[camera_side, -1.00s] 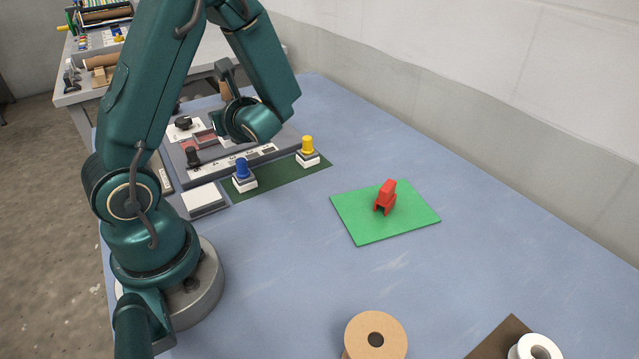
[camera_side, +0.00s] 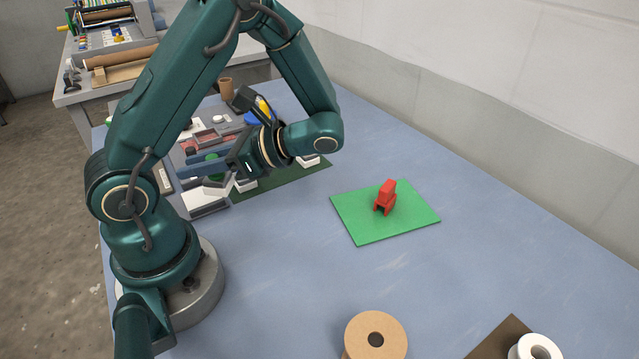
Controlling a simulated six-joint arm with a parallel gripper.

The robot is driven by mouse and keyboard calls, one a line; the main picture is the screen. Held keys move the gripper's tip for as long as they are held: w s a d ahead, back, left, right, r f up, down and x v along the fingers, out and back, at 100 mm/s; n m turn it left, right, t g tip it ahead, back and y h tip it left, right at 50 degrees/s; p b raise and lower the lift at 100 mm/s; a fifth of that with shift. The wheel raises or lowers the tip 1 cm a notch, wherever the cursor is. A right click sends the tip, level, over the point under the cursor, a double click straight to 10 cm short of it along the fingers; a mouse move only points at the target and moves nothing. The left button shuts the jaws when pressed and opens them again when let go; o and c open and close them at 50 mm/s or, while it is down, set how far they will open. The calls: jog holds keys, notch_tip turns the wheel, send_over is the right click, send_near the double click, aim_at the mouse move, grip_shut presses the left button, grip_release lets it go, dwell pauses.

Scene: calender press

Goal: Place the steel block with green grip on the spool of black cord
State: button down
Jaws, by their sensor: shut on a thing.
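My gripper (camera_side: 200,165) reaches left over the front of the grey press panel, shut on the steel block with green grip. The green grip (camera_side: 210,157) shows between the fingers, and the pale steel part (camera_side: 217,183) shows just below them. A spool (camera_side: 376,330) with a tan round top and a dark centre hole stands at the bottom edge. Its side is cut off, so I cannot see what is wound on it. A white spool (camera_side: 536,347) is at the bottom right, also cut off. No black cord is clearly visible.
A white-topped square block (camera_side: 204,205) is below my gripper. A dark green strip (camera_side: 285,175) holds two pale block bases, partly hidden by my arm. The blue table between the mat and the tan spool is clear.

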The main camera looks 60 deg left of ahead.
jog(key=w+d+r+n+g+h, duration=0.1)
jog(key=d+r+n+g+h, duration=0.1)
jog(key=d+n+h, duration=1.4)
jog(key=w+d+r+n+t+h, duration=0.65)
jog(key=w+d+r, duration=0.25)
jog(key=w+d, duration=0.2)
send_over(391, 348)
jog(key=s, duration=0.2)
jog(key=shift+m+t+y, duration=0.25)
jog(key=shift+m+t, duration=0.1)
jog(key=shift+m, duration=0.1)
jog(key=f, duration=0.4)
jog(key=d+f, duration=0.1)
jog(key=f, duration=0.2)
jog(key=shift+f, duration=2.1)
jog(key=c, duration=0.7)
grip_release()
jog(key=shift+f, duration=0.1)
